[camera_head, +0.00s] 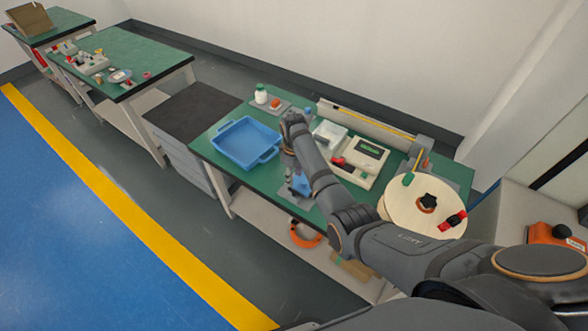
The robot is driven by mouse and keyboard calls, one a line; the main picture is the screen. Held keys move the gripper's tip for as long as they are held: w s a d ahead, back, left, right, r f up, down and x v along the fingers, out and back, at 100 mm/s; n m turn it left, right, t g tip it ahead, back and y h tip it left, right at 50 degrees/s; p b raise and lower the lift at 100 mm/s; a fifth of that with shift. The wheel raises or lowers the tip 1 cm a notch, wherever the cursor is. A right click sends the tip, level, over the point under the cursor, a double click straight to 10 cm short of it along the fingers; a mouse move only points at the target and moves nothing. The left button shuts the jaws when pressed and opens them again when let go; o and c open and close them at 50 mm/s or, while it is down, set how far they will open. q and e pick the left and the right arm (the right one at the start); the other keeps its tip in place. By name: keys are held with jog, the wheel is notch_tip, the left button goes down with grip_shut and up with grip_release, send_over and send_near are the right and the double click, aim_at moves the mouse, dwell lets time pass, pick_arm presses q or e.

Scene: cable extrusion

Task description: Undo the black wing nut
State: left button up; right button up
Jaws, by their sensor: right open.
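The black wing nut (428,199) sits at the centre of a large cream spool (400,210) at the right end of the green workbench. My right arm comes in from the lower right and reaches across the bench in front of the spool. My right gripper (289,148) is small and dark at the far end of this arm, near the blue tray's right side. It is open and well left of the wing nut, not touching it. Its fingertips are hard to make out. My left gripper is not in view.
A blue tray (218,145) stands on the bench's left part. A cream device with a display (369,147) stands behind my arm. A red-and-black clip (453,221) and a green piece (408,179) are on the spool. An orange ring (305,240) is on the lower shelf.

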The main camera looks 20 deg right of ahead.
jog(key=shift+r, duration=1.95)
